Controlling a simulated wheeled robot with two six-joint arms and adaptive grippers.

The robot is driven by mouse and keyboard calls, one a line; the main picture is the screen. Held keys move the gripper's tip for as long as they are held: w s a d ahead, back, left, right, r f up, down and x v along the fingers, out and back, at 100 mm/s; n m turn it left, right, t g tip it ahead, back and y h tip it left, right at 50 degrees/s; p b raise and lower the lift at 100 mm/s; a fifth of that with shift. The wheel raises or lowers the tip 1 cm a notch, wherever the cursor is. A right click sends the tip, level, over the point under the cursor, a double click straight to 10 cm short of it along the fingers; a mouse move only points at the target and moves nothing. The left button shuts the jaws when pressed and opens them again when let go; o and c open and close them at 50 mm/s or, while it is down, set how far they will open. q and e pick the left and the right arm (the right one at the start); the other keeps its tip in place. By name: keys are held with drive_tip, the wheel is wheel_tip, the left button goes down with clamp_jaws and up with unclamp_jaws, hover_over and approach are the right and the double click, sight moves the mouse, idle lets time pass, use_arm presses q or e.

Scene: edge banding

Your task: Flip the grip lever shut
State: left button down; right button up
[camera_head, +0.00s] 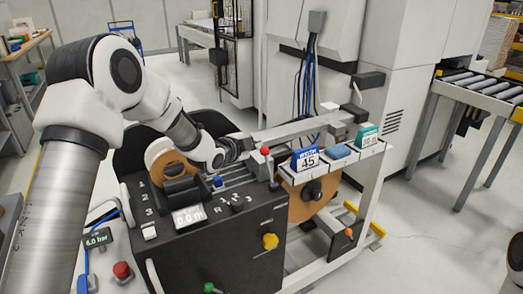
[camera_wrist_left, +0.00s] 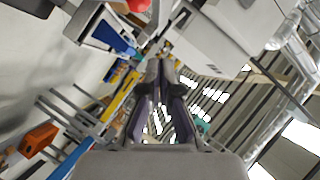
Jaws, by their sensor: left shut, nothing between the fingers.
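A lever with a red ball knob (camera_head: 265,151) stands up at the right end of the feed rails on the black machine; I take it to be the grip lever. The red knob also shows at the top edge of the left wrist view (camera_wrist_left: 138,4). My left gripper (camera_head: 238,149) is just left of the knob at about its height in the head view, partly hidden behind its own wrist. In the left wrist view its two fingers (camera_wrist_left: 160,75) are together and empty. I cannot tell whether they touch the lever. My right gripper is out of view.
The black control panel (camera_head: 220,235) carries a yellow knob (camera_head: 270,241) and a green knob (camera_head: 209,287). A blue "45" card (camera_head: 306,159) and a green box (camera_head: 368,136) stand on the ledge right of the lever. A light beam (camera_head: 300,128) runs behind it.

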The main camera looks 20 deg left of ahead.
use_arm(q)
drive_tip(key=v, duration=0.2)
drive_tip(key=a+v, duration=0.1)
drive_tip(key=v, duration=0.1)
idle(0.4)
drive_tip(key=s+d+f+g, duration=0.25)
drive_tip(key=s+f, duration=0.25)
drive_tip(key=f, duration=0.5)
drive_tip(key=s+d+f+g, duration=0.25)
drive_tip(key=s+f, duration=0.25)
drive_tip(key=f, duration=0.5)
drive_tip(key=s+d+f+g, duration=0.1)
drive_tip(key=s+f+g, duration=0.3)
drive_tip(key=f, duration=0.5)
drive_tip(key=s+f+n+g+y, duration=0.1)
drive_tip(key=s+f+n, duration=0.3)
drive_tip(key=s, duration=1)
drive_tip(key=s+f+n+g+y, duration=0.1)
drive_tip(key=s+f+n+g, duration=0.3)
drive_tip(key=s+n, duration=0.6)
drive_tip(key=s+d, duration=0.1)
drive_tip(key=s, duration=0.3)
drive_tip(key=shift+s+f, duration=0.2)
drive_tip(key=shift+s, duration=0.2)
